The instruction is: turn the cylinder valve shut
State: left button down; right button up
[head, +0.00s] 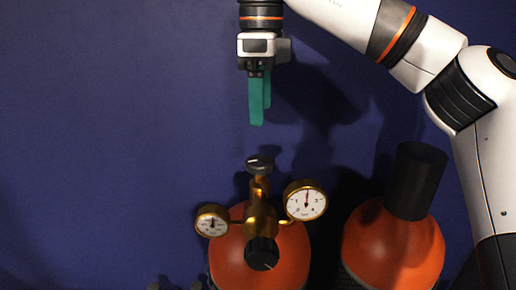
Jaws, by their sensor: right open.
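The cylinder valve's black round knob (260,163) tops a brass regulator body (261,214) on an orange cylinder (283,265). A round gauge sits on each side of the body, the left one (212,221) smaller than the right one (305,201). A second black knob (262,254) faces me at the front of the body. My right gripper (258,121) hangs above the top knob with its green fingers pointing down. It is open, apart from the knob, and nothing shows between the fingers. My left gripper is not in view.
A second orange cylinder (393,248) with a tall black cap (415,181) stands to the right, close to the first one. A dark blue wall (110,120) fills the background.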

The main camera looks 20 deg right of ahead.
aim_at(260, 160)
notch_tip(260, 160, down, 2)
jog(key=shift+s+f, duration=0.1)
jog(key=shift+s, duration=0.05)
jog(key=f, duration=0.3)
jog(key=shift+w+f, duration=0.25)
jog(key=shift+w, duration=0.15)
jog(key=f, duration=0.3)
jog(key=shift+w+d+f, duration=0.1)
jog(key=shift+w+f, duration=0.15)
jog(key=shift+w, duration=0.15)
jog(key=shift+s+f, duration=0.15)
jog(key=shift+f, duration=0.1)
jog(key=shift+s+f, duration=0.1)
jog(key=shift+f, duration=0.15)
jog(key=c, duration=1)
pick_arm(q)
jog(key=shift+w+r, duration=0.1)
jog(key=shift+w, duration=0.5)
pick_arm(e)
jog(key=shift+o, duration=0.2)
